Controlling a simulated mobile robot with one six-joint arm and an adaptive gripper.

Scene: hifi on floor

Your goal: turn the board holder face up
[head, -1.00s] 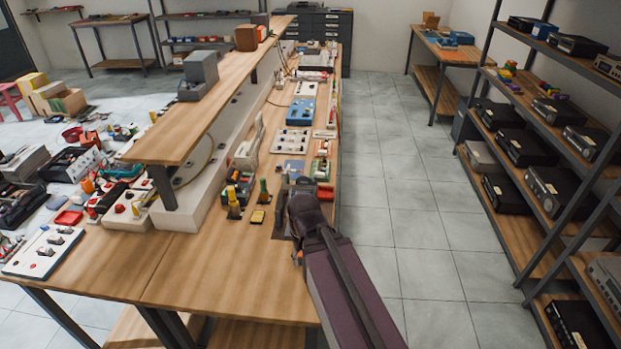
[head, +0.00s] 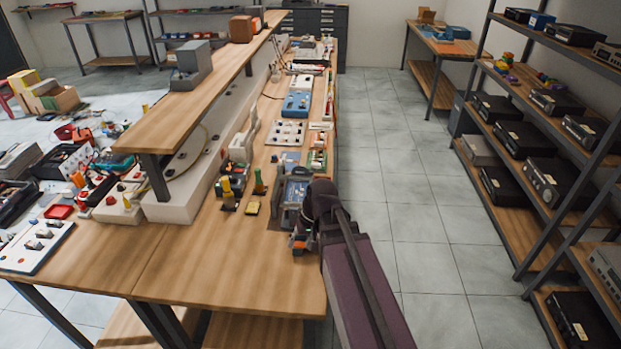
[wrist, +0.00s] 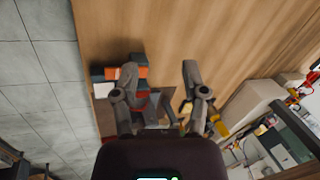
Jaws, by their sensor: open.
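My gripper (wrist: 157,70) is open above the workbench, its two grey fingers apart, in the wrist view. A dark and orange piece (wrist: 120,74) lies on the wood by the left finger; it looks like part of the board holder, but I cannot tell its outline or which face is up. Grey and red parts show between and behind the fingers, partly hidden. In the head view, an orange and dark piece (head: 300,243) shows beside my wrist near the bench's right edge. My arm hides much of that spot, and the fingertips are not clear there.
A grey-blue device (head: 293,190) stands just beyond my wrist. Yellow-handled (head: 228,188) and green-handled (head: 259,182) tools stand to its left, with a small yellow block (head: 251,208) nearby. The near bench top (head: 225,265) is clear. A raised shelf (head: 205,103) runs along the left.

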